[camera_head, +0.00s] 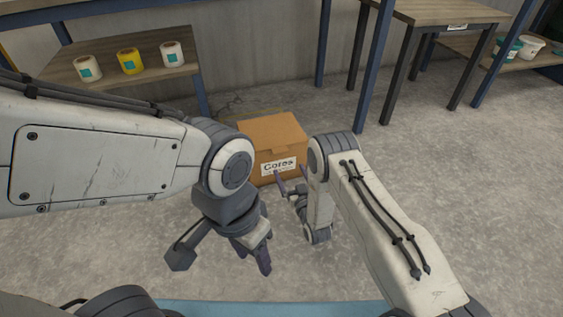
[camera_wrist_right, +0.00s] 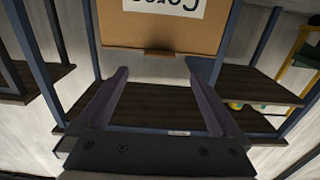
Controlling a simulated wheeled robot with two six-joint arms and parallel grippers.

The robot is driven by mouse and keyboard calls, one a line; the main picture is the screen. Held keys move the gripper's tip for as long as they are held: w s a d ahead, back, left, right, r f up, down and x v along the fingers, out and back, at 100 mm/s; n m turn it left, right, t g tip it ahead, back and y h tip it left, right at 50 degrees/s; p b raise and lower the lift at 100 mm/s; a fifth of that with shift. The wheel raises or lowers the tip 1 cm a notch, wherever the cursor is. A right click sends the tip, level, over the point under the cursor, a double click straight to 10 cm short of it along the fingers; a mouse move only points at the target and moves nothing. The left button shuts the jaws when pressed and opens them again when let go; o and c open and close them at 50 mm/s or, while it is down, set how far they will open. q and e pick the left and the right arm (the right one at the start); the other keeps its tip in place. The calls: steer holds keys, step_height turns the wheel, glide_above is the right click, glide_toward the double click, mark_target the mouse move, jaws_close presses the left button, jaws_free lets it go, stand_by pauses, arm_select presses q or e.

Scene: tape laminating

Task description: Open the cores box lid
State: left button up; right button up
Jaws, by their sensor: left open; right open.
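The cores box (camera_head: 262,172) is a brown cardboard box on the floor, with a white "Cores" label (camera_head: 278,166) on its front. Its lid (camera_head: 272,130) looks closed and flat. In the right wrist view the box (camera_wrist_right: 125,32) shows upside down at the top, with a small brown tab (camera_wrist_right: 158,53) at its edge. My right gripper (camera_head: 289,178) is open just in front of the box's label side; in its wrist view the open fingers (camera_wrist_right: 157,75) point toward the tab, with nothing between them. My left gripper (camera_head: 262,250) is open and empty, nearer than the box.
A wooden shelf (camera_head: 105,72) with white and yellow rolls stands at the left. A table with dark legs (camera_head: 430,12) and a shelf with tubs (camera_head: 531,46) stand at the back right. Concrete floor (camera_head: 480,180) at the right is clear. A blue surface (camera_head: 240,306) lies at the bottom.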

mark_target(279, 148)
steer(key=b+x, duration=0.5)
steer(key=x, duration=0.3)
steer(key=shift+w+f, duration=0.2)
steer(key=shift+w, duration=0.05)
steer(key=shift+w+a+r+b, duration=0.2)
steer(key=shift+w+a+b, duration=0.1)
steer(key=shift+w+b, duration=0.4)
jaws_close()
